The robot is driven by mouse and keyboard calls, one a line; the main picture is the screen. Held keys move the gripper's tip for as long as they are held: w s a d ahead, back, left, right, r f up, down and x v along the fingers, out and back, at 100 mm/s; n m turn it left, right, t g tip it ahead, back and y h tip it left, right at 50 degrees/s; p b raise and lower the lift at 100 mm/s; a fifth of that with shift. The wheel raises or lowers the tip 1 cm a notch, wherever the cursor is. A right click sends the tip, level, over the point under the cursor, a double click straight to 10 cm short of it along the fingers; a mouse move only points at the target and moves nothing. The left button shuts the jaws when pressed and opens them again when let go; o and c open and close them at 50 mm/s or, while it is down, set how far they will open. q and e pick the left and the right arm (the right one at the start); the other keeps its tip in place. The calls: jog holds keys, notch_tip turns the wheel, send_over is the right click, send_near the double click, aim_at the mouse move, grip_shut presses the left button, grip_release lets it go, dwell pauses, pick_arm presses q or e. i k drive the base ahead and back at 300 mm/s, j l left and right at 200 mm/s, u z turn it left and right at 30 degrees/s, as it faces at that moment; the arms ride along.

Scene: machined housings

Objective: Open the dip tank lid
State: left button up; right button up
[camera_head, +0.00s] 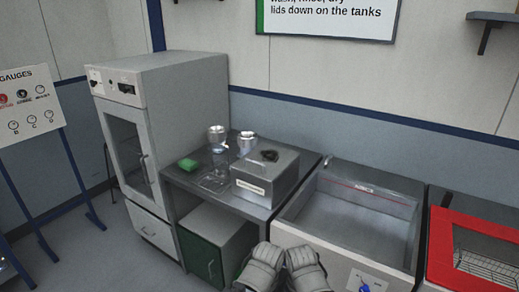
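No part is clearly marked as a dip tank lid. A grey open basin (295,205) stands right of centre, with a blue knob (365,287) on its front. At the right edge is a tank with a red rim (440,245) and a wire rack inside, cut off by the frame. A grey box (283,172) with a white label and a dark patch on top sits on the bench.
A tall grey cabinet (170,85) with a glass door stands left. A green-fronted cabinet (200,251) is under the bench. A gauge board (25,105) is at far left. Floor at left is clear.

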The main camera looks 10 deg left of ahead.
aim_at(266, 161)
jog(key=i+j+z, duration=0.25)
jog(key=i+j, duration=0.8)
jog(key=i, duration=0.1)
